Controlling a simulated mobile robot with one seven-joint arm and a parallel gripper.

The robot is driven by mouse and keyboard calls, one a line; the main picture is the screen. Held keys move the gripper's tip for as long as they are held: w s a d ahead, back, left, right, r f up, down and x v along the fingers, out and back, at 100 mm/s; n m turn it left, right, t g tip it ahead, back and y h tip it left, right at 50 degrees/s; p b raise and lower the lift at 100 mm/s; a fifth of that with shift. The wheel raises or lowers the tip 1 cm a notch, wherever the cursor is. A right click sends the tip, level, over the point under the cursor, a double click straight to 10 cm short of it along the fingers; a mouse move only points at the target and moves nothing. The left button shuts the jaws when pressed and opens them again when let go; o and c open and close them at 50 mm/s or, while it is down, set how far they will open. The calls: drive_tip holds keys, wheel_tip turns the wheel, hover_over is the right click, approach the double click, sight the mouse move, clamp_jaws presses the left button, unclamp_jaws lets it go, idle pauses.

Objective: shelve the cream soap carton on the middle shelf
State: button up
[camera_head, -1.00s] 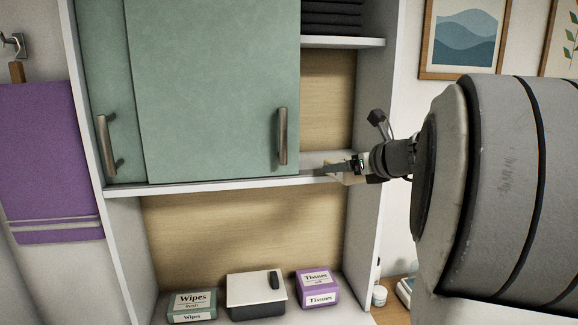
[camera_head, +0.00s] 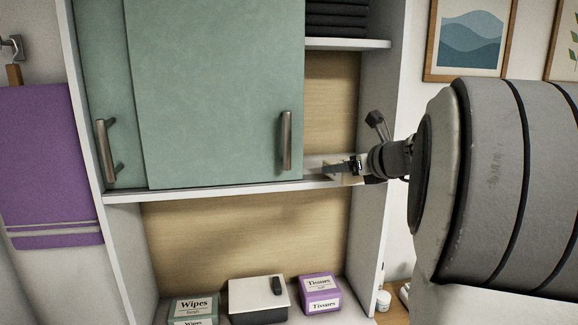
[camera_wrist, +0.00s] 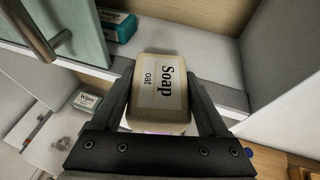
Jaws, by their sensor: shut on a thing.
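The cream soap carton (camera_wrist: 160,92), labelled "Soap oat", is between the two fingers of my gripper (camera_wrist: 160,105) in the wrist view. My gripper is shut on it. In the head view my gripper (camera_head: 345,170) is at the right, open part of the middle shelf (camera_head: 215,190), near its front edge. There the carton is small and partly hidden by the gripper. In the wrist view the carton overlaps the shelf's front edge (camera_wrist: 235,98); I cannot tell whether it touches the shelf.
A green sliding door (camera_head: 215,95) with a metal handle (camera_head: 286,140) covers the shelf's left part. A teal soap box (camera_wrist: 117,24) lies on the shelf by the door. Below stand a wipes box (camera_head: 194,308), a lidded box (camera_head: 257,295) and a purple tissues box (camera_head: 321,292).

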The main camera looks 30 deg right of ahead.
drive_tip(key=shift+w+d+r+p, duration=0.1)
drive_tip(key=shift+w+d+p, duration=0.7)
drive_tip(key=shift+w, duration=1.55)
drive_tip(key=shift+w+d+f+p, duration=0.1)
drive_tip(key=shift+w+d+p, duration=0.3)
drive_tip(key=shift+w+p, duration=1.45)
drive_tip(key=shift+w+d+r+p, duration=0.1)
drive_tip(key=shift+w+d+p, duration=0.4)
drive_tip(key=shift+w, duration=2.4)
drive_tip(key=shift+d+f+b, duration=0.15)
drive_tip(key=shift+f+b, duration=0.3)
drive_tip(key=shift+f+b, duration=0.3)
drive_tip(key=shift+f, duration=0.05)
drive_tip(key=o, duration=1.3)
drive_tip(key=b+v, duration=0.2)
drive_tip(key=v, duration=1.5)
drive_tip(key=shift+s+r, duration=0.15)
